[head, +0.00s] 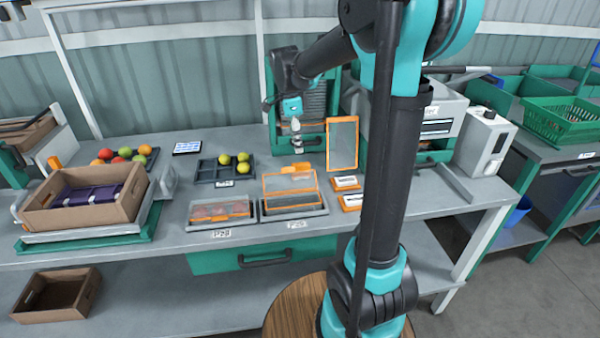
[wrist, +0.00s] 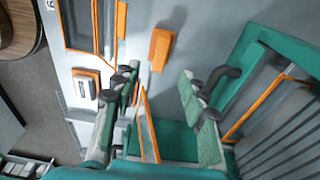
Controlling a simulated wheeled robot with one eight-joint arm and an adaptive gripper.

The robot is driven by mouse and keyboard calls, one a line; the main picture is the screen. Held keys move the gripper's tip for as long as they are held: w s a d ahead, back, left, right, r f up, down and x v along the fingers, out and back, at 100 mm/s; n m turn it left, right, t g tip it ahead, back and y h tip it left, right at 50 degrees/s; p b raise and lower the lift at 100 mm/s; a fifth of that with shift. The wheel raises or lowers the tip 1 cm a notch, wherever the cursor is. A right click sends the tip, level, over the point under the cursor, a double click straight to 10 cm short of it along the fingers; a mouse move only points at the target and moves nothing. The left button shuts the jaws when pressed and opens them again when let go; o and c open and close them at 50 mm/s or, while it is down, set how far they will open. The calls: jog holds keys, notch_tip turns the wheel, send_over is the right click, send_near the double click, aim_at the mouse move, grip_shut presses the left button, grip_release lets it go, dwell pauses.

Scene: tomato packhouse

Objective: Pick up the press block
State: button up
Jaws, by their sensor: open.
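A small orange block, which looks like the press block (head: 298,168), lies on the grey bench behind the open orange-framed tray. In the wrist view the same press block (wrist: 160,48) lies on the bench ahead of the fingertips, roughly between their lines. My gripper (head: 297,146) is above and slightly behind the block, in front of the green machine. In the wrist view my gripper (wrist: 160,86) has its fingers spread wide, with nothing held between them. The block is apart from both fingers.
A green machine (head: 283,72) stands close behind my gripper. An upright orange-framed panel (head: 342,143) stands right of it. The orange-framed tray (head: 291,212) with its raised lid is in front of the block. A dark divided tray (head: 205,172) with fruit is left.

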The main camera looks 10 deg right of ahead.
aim_at(301, 164)
jog(key=f, duration=0.3)
jog(key=d+f, duration=0.1)
jog(key=f, duration=0.5)
jog(key=shift+d+f, duration=0.15)
jog(key=shift+f, duration=0.2)
grip_shut()
